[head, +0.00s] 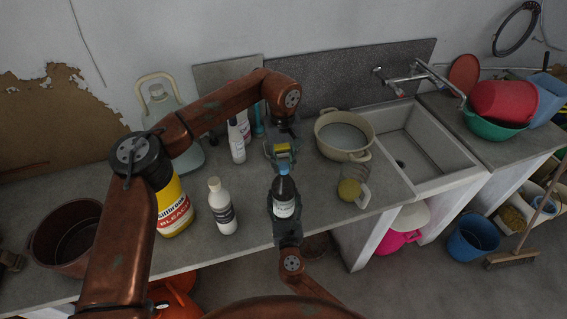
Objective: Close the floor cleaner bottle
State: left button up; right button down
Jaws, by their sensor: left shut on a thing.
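A dark bottle (285,189) with a blue top and a white label stands upright near the counter's front edge; I take it for the floor cleaner, but its label is too small to read. My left gripper (281,153) comes down from above, just behind the bottle's top, and is shut on a small yellow piece (283,148), which looks like a cap. My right gripper (286,213) reaches up from below at the bottle's lower part, with grey fingers on its sides; whether they grip it is unclear.
A white bottle (222,207) and a yellow bleach bottle (177,208) stand left on the counter (250,222). A glass jug (352,188) and a beige pot (343,134) are to the right, before the sink (425,150). More bottles (237,142) stand behind my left arm.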

pick_arm(q)
jog(key=m, duration=0.7)
jog(key=shift+m, duration=0.4)
jog(key=o, duration=0.7)
jog(key=shift+r, duration=0.1)
jog(key=shift+r, duration=2.15)
jog(key=shift+c, duration=0.3)
